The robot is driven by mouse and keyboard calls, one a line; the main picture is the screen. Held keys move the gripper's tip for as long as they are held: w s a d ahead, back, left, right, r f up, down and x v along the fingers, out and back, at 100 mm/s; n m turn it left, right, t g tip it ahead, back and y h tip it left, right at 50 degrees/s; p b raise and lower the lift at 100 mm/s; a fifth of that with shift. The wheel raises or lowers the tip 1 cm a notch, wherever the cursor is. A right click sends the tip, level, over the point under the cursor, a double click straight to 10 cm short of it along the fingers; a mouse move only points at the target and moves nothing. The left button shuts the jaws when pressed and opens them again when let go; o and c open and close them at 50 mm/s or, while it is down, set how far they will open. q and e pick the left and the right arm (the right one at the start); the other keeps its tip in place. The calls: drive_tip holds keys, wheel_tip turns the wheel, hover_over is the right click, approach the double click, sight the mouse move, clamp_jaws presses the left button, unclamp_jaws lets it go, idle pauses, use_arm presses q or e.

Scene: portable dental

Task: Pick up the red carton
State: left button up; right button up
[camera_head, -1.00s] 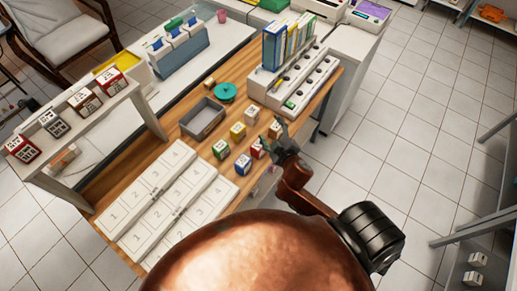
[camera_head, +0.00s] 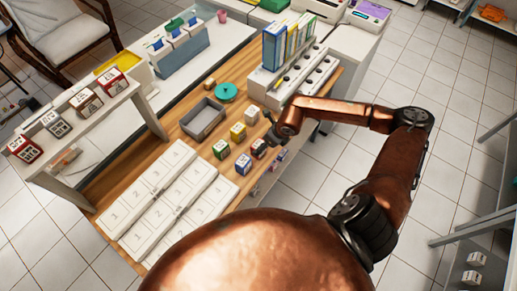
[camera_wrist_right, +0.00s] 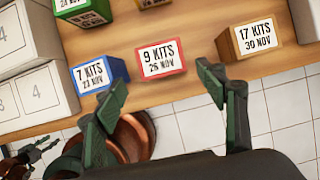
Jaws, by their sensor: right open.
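The red carton (camera_head: 259,148) stands on the wooden table near its front edge, between the blue carton (camera_head: 243,164) and my right gripper. In the right wrist view the red carton (camera_wrist_right: 161,57) shows its label, "9 KITS 26 NOV". My right gripper (camera_wrist_right: 165,90) is open, its fingers to either side below the red carton in that picture, with nothing between them. In the head view the right gripper (camera_head: 275,136) is small and dark, close to the carton's right.
The blue "7 KITS" carton (camera_wrist_right: 98,74) is left of the red one, and the brown "17 KITS" carton (camera_wrist_right: 249,40) is right. Green (camera_head: 221,149) and yellow (camera_head: 238,131) cartons stand behind. A grey tray (camera_head: 190,128) and white numbered panels (camera_head: 150,212) lie left.

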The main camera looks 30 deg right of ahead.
drive_tip(key=x, duration=0.7)
drive_tip(key=shift+w+d+f+p, duration=0.15)
drive_tip(key=shift+w+f+p, duration=0.1)
drive_tip(key=shift+w+p, duration=0.1)
drive_tip(key=c, duration=1.3)
drive_tip(key=shift+r, duration=0.1)
